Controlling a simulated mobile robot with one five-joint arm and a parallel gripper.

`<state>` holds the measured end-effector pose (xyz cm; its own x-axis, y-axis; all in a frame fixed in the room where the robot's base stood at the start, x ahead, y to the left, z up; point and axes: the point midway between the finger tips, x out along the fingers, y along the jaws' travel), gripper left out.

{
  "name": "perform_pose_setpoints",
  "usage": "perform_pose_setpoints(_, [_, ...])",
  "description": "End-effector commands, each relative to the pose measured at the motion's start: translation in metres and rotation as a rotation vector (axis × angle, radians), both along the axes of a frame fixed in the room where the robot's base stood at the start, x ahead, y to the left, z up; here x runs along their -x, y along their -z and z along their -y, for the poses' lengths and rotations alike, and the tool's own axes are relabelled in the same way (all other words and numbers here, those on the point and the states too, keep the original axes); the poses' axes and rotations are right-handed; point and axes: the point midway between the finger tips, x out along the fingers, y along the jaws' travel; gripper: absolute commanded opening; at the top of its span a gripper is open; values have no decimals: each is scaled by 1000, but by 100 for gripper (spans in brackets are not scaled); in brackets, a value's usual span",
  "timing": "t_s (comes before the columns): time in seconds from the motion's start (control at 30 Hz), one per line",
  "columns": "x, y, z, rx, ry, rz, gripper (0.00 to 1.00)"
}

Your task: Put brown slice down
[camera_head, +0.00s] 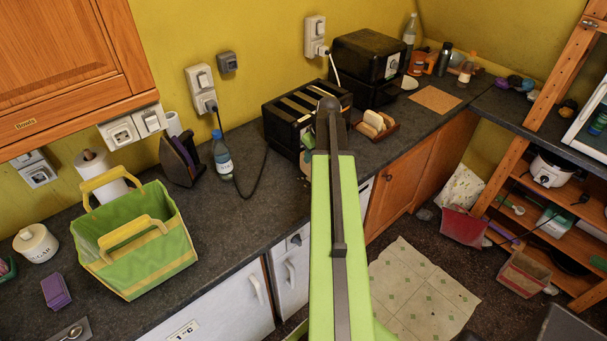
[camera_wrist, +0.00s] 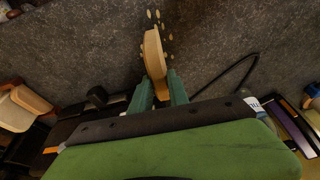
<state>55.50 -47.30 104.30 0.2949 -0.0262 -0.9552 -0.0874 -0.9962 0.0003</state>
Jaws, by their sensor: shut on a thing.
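The brown slice (camera_wrist: 152,48) is a tan, rounded slice seen nearly edge-on in the wrist view. My gripper (camera_wrist: 160,82) has its two teal fingers shut on the slice's lower end. The slice points away from the fingers over the dark countertop (camera_wrist: 225,35); I cannot tell whether it touches it. In the head view my green arm reaches toward the counter in front of the black toaster (camera_head: 280,118) and hides most of the gripper. A small tan edge (camera_head: 305,168) shows left of the arm there, probably the slice.
Pale crumbs (camera_wrist: 149,14) lie around the slice. A wooden rack with bread slices (camera_head: 374,124) stands right of the toaster. A water bottle (camera_head: 222,156), a dark cable (camera_head: 262,178) and a green bag (camera_head: 140,250) are to the left. Some counter between cable and bag is clear.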

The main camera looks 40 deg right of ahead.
Motion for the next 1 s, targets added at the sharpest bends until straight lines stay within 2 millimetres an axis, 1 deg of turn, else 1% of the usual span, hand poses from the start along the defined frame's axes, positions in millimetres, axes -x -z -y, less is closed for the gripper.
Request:
perform_pose_setpoints(0.17, [-4, 0, -4, -6, 2, 0, 0])
perform_pose_setpoints(0.27, [-6, 3, -3, -54, 94, -5, 0])
perform_pose_setpoints(0.37, [-5, 6, 2, -179, 319, 3, 0])
perform_pose_setpoints(0.47, [0, 2, 6, -367, 624, 62, 0])
perform_pose_setpoints(0.5, [3, -3, 8, -447, 747, 108, 0])
perform_pose_setpoints(0.6, [9, -19, 13, -628, 1015, 251, 0])
perform_pose_setpoints(0.7, [12, -39, 20, -761, 1172, 386, 0])
perform_pose_setpoints(0.83, [12, -53, 27, -839, 1230, 464, 0])
perform_pose_setpoints(1.0, [10, -56, 28, -855, 1240, 481, 0])
